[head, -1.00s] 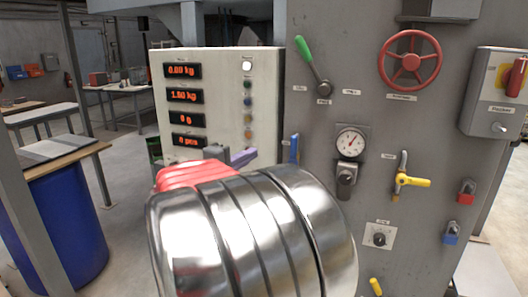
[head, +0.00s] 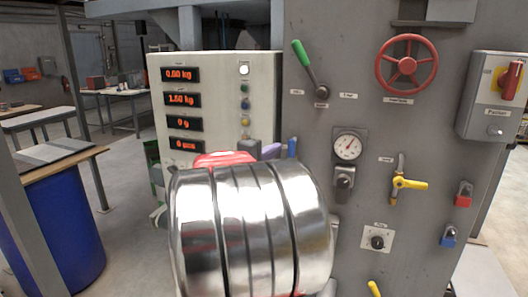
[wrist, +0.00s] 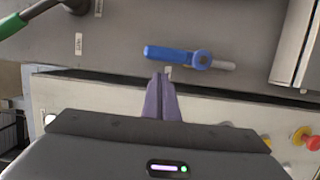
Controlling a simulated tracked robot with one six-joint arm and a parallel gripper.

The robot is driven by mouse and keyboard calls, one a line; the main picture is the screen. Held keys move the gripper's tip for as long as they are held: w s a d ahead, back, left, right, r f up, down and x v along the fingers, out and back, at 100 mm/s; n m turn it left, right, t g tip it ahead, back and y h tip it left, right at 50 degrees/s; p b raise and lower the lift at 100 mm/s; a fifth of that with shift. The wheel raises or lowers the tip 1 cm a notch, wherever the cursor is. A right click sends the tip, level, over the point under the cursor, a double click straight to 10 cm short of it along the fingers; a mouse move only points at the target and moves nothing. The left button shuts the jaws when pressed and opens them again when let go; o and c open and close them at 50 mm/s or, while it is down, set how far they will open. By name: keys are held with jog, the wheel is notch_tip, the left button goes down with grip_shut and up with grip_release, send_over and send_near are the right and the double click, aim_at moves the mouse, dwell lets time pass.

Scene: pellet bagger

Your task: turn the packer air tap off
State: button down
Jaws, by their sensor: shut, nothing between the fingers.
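A blue lever tap (head: 292,147) sits on the left edge of the grey panel in the head view, its handle upright there. In the wrist view the blue handle (wrist: 170,53) lies across the picture, with its round pivot to the right and a short pale pipe beyond. My gripper (wrist: 160,78) is shut and empty, its purple fingertips just below the handle's free end; I cannot tell whether they touch. In the head view my gripper (head: 271,150) is mostly hidden behind my arm. A yellow lever tap (head: 408,184) also sits on the panel. The labels are too small to read.
A green-handled lever (head: 303,55), a red handwheel (head: 407,64), a gauge (head: 348,147) and a red switch (head: 512,80) crowd the panel. A pale display cabinet (head: 215,105) stands left of it. A blue drum (head: 55,230) is at far left.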

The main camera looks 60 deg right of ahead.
jog(key=shift+s+d, duration=0.1)
jog(key=shift+s, duration=0.6)
jog(key=shift+w, duration=0.15)
